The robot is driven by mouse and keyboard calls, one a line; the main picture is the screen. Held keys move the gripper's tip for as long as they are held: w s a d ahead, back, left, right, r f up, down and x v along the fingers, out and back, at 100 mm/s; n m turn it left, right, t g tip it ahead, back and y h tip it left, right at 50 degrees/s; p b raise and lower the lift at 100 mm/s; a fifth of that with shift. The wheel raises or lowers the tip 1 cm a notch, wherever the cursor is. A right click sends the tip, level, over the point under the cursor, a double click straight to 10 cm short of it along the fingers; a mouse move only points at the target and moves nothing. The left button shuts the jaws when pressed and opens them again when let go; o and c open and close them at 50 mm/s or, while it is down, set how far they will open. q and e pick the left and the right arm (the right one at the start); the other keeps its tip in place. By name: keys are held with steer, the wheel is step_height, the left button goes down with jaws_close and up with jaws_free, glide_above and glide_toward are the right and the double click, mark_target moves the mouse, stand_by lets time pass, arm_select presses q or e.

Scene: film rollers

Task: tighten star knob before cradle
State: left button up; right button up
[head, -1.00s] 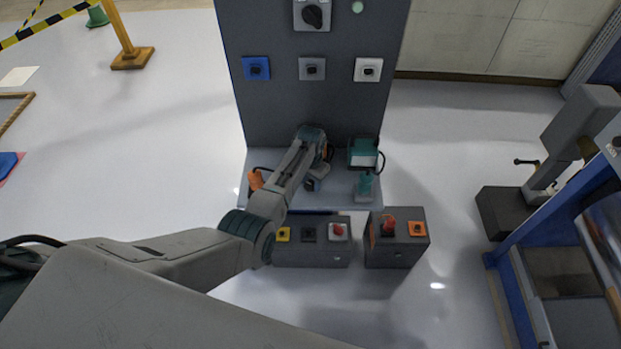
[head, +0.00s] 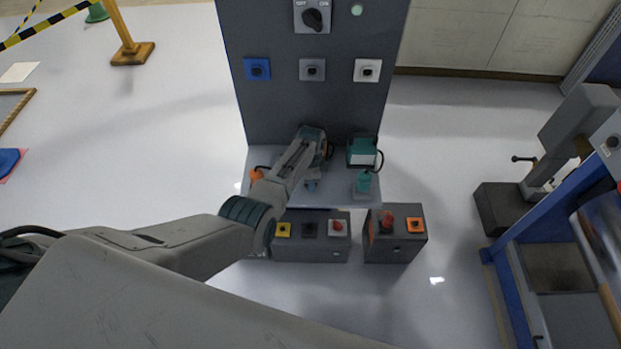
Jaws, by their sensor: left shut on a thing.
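My left arm reaches in from the left to the grey shelf (head: 335,196) of the panel stand. My left gripper (head: 312,183) points down over the shelf and is shut on a small blue-grey thing, mostly hidden by the wrist. I cannot make out whether that is the star knob. A teal device with a pale face (head: 362,152) stands at the shelf's right, with a smaller teal piece (head: 363,182) in front of it. I cannot tell which thing is the cradle. My right gripper is not in view.
The dark panel (head: 315,108) rises behind the shelf with several switches. An orange thing (head: 257,174) sits at the shelf's left. Two grey boxes (head: 315,251) (head: 395,249) with knobs stand in front. A blue-framed machine (head: 500,275) is at the right.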

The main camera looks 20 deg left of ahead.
arm_select(q)
steer(key=shift+m, duration=0.5)
steer(key=o, duration=1)
steer(key=shift+r, duration=0.1)
step_height(320, 180, up, 11)
steer(key=shift+f+b, duration=0.15)
steer(key=shift+b, duration=0.4)
steer(key=shift+f, duration=0.1)
